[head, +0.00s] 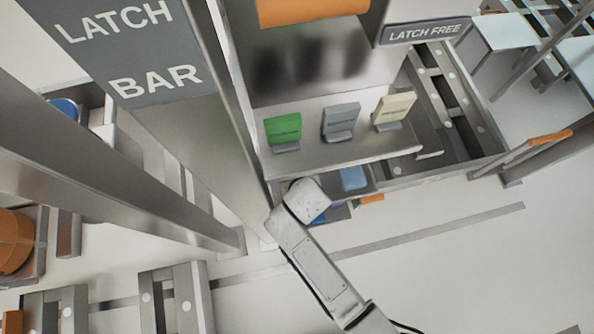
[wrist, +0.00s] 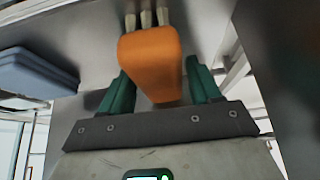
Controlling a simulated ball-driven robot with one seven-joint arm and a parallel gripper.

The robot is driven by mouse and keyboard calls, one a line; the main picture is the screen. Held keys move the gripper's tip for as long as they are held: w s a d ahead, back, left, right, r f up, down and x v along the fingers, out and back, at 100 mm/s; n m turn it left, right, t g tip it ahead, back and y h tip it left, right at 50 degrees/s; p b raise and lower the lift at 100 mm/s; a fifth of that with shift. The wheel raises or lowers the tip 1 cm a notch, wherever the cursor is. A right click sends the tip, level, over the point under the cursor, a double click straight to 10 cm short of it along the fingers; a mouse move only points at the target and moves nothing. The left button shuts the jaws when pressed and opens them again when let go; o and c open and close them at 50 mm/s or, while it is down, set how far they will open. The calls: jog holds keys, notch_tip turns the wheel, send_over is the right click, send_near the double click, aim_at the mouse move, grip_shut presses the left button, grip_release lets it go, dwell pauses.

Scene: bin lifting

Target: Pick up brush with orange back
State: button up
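The brush with the orange back (wrist: 150,65) is in the middle of the wrist view, with pale bristle tufts at its top end. The two green fingers of my gripper (wrist: 160,88) stand on either side of it, close to its sides. Whether both fingers press on it or a thin gap is left, I cannot tell. In the head view my gripper is hidden below the shelf, behind my arm. A small orange patch (head: 371,198) shows below the shelf there; whether it is the brush is unclear.
A shelf (head: 345,150) holds green (head: 284,128), grey (head: 341,120) and cream (head: 394,109) upright blocks. A blue item (head: 353,178) sits below it. A blue-grey box (wrist: 35,75) is at the left in the wrist view. Open floor (head: 450,265) lies at the lower right.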

jog(key=c, duration=0.7)
jog(key=shift+c, duration=0.2)
jog(key=shift+r, duration=0.45)
jog(key=s+d, duration=0.2)
jog(key=s, duration=0.6)
jog(key=s+d+r+p, duration=0.1)
jog(key=s+d, duration=0.2)
jog(key=s, duration=0.6)
jog(key=shift+s, duration=0.15)
